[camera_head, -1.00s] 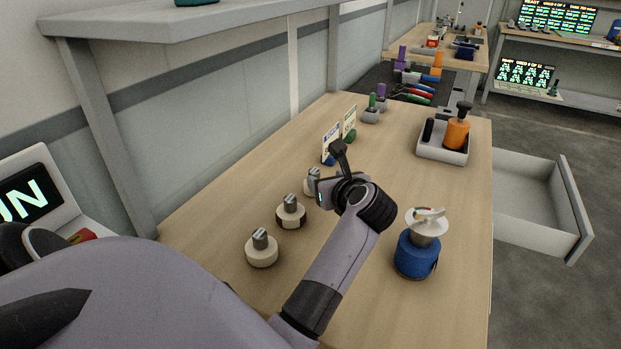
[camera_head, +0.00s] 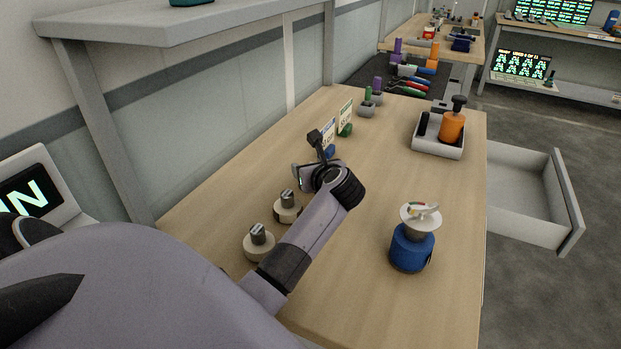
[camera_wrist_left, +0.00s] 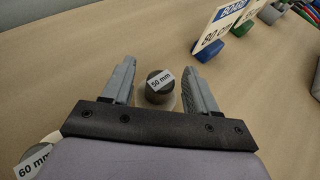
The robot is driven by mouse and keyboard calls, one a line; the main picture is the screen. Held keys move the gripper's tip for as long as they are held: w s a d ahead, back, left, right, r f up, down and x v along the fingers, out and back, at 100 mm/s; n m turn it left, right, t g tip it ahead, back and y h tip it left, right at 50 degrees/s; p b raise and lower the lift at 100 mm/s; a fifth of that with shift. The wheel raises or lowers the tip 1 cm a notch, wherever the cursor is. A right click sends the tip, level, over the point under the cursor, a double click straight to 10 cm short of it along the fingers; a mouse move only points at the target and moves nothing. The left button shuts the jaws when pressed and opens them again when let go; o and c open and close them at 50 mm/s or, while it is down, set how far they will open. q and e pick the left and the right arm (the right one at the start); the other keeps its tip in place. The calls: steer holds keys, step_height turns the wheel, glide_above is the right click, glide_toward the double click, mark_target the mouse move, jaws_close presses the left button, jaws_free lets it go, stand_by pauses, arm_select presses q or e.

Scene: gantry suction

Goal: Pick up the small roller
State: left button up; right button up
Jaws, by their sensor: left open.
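Nothing in view is labelled as a roller, so I cannot tell for certain which thing is the small roller. My left gripper (camera_wrist_left: 158,68) is open in the left wrist view. A round dark-topped knob piece (camera_wrist_left: 160,84) with a "50 mm" label stands between its fingers, with no clear contact. In the head view this piece and the fingertips are hidden behind my left gripper body (camera_head: 312,178). Two similar pale knob pieces stand nearer, one (camera_head: 287,209) and another (camera_head: 259,244). A piece labelled "60 mm" (camera_wrist_left: 33,162) shows at the left wrist view's lower left.
A blue pot with a white top (camera_head: 412,247) stands right of my arm. A grey tray (camera_head: 437,150) holds an orange and a black item. Sign cards (camera_head: 345,117) stand on coloured feet behind the gripper. An open drawer (camera_head: 527,235) juts out right. The bench middle is clear.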

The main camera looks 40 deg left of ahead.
arm_select(q)
jaws_close()
steer(key=shift+r, duration=0.1)
